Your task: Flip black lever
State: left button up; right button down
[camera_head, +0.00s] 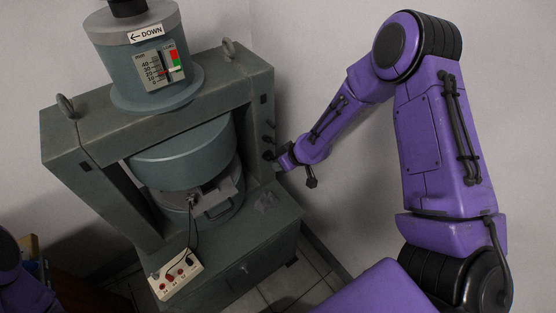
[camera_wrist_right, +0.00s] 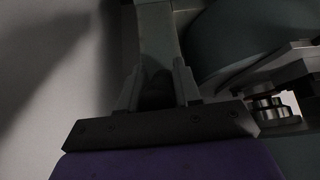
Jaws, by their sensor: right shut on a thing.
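The large grey-green magnet frame (camera_head: 165,90) stands at the left. On its right side are small black levers or knobs (camera_head: 268,139). My right gripper (camera_head: 273,156) reaches in from the right to the lowest black lever (camera_head: 267,155) on that side. In the right wrist view my right gripper (camera_wrist_right: 157,88) has its two grey fingers on either side of a dark piece, the black lever (camera_wrist_right: 157,92). The fingers are shut on it; its exact shape and angle are lost in shadow. My left gripper is out of view.
A small white box with red knobs (camera_head: 175,276) sits on the base, wired to the magnet gap. Walls stand behind and to the right; tiled floor shows at the bottom.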

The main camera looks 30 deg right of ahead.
jog(key=c, duration=0.9)
grip_release()
jog(key=shift+o, duration=0.2)
jog(key=v, duration=1)
jog(key=shift+r, duration=0.2)
jog(key=shift+s+d, duration=0.1)
jog(key=shift+s, duration=0.05)
jog(key=s+a+f+m+g+h, duration=0.25)
jog(key=s+f+m, duration=0.45)
jog(key=s+f, duration=0.95)
jog(key=s+d+f+m+h, duration=0.1)
jog(key=s+f+m+h, duration=0.1)
jog(key=s, duration=0.7)
jog(key=shift+s+f+g, duration=0.3)
jog(key=shift+f+g, duration=0.15)
jog(key=shift+f, duration=0.15)
